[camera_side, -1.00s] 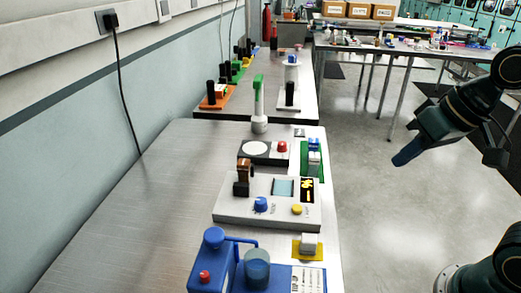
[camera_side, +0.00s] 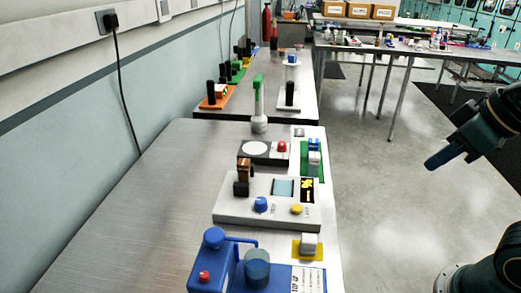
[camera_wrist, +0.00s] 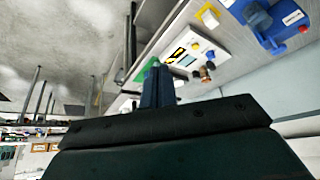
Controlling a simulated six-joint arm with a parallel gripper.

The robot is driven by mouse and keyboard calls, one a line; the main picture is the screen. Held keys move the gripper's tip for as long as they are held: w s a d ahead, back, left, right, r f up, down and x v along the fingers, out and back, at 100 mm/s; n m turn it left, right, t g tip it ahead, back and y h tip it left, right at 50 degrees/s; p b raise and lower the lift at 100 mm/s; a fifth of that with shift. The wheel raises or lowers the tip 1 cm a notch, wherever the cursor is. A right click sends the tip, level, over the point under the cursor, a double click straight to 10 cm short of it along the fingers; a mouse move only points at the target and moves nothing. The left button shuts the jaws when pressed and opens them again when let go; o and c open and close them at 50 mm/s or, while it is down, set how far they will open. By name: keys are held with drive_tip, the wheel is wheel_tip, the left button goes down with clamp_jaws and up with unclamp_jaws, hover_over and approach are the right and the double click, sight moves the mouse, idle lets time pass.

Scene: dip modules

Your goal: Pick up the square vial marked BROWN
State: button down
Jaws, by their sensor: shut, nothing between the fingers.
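A small brown, block-like vial (camera_side: 243,166) stands in a dark holder on the left of a light grey instrument box (camera_side: 230,213). I cannot read any marking on it, so I cannot confirm that it is the one marked BROWN. My gripper (camera_side: 431,163) is at the right of the side view, over the floor and well clear of the bench. Its blue fingers point down and left. In the wrist view the fingers (camera_wrist: 158,84) are together and empty, with the instrument box (camera_wrist: 185,55) beyond them.
A blue pump-like unit (camera_side: 213,268) stands in front of the instrument box. A stirrer plate (camera_side: 256,149) with a red knob and a green-handled tool (camera_side: 258,100) stand behind it. The bench (camera_side: 130,220) is bare on the left.

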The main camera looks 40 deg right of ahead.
idle(0.3)
drive_tip(key=c, duration=1.4)
unclamp_jaws()
drive_tip(key=shift+c, duration=0.2)
drive_tip(key=w+a+r+n+y, duration=0.1)
drive_tip(key=w+a+n, duration=0.1)
drive_tip(key=w, duration=0.6)
drive_tip(key=w+a+r+n+y, duration=0.1)
drive_tip(key=w+a+n, duration=0.2)
drive_tip(key=w, duration=0.5)
drive_tip(key=w+a+f+n+y, duration=0.1)
drive_tip(key=w+f, duration=0.3)
drive_tip(key=w, duration=0.4)
drive_tip(key=w+a+f+n+g+y, duration=0.1)
drive_tip(key=w+a+f+n, duration=0.2)
drive_tip(key=w, duration=0.5)
drive_tip(key=shift+w+a+f+y, duration=0.25)
drive_tip(key=shift+a+f+y, duration=0.05)
drive_tip(key=shift+a+f, duration=0.3)
